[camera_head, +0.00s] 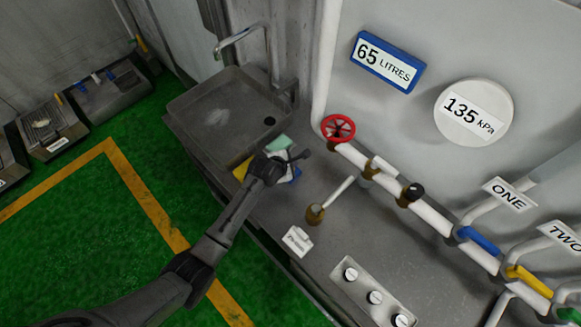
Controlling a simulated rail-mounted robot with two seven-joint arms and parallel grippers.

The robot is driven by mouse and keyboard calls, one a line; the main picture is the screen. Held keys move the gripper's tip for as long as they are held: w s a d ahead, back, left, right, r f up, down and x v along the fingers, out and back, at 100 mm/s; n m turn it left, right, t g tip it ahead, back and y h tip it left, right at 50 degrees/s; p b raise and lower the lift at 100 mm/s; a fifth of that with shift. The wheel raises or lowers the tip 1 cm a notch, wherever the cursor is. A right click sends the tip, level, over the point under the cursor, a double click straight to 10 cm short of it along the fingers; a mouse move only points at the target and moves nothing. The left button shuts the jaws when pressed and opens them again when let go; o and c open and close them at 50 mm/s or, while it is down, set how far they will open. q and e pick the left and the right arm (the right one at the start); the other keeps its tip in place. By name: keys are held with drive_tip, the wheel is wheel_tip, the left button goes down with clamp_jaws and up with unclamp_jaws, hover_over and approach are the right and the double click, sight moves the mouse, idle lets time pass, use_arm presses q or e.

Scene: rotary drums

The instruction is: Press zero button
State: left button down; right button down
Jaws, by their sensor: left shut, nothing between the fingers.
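My left arm reaches in from the lower left, and its gripper (301,156) is shut and empty over the grey counter, beside the sink. No button labelled zero can be read. My right gripper is out of view.
A metal sink (222,112) is behind the gripper. Coloured cloths or sponges (279,144) lie by the gripper. Wall signs read 65 litres (387,62) and 135 kPa (473,111).

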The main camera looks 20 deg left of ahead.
use_arm(q)
drive_tip(key=shift+f, duration=0.15)
idle(0.5)
drive_tip(key=shift+f, duration=0.25)
drive_tip(key=shift+f, duration=0.6)
idle(0.8)
drive_tip(key=shift+r, duration=0.1)
drive_tip(key=shift+r+p, duration=0.9)
drive_tip(key=shift+p, duration=0.3)
drive_tip(key=shift+r, duration=0.1)
wheel_tip(320, 180, up, 5)
drive_tip(key=p, duration=0.6)
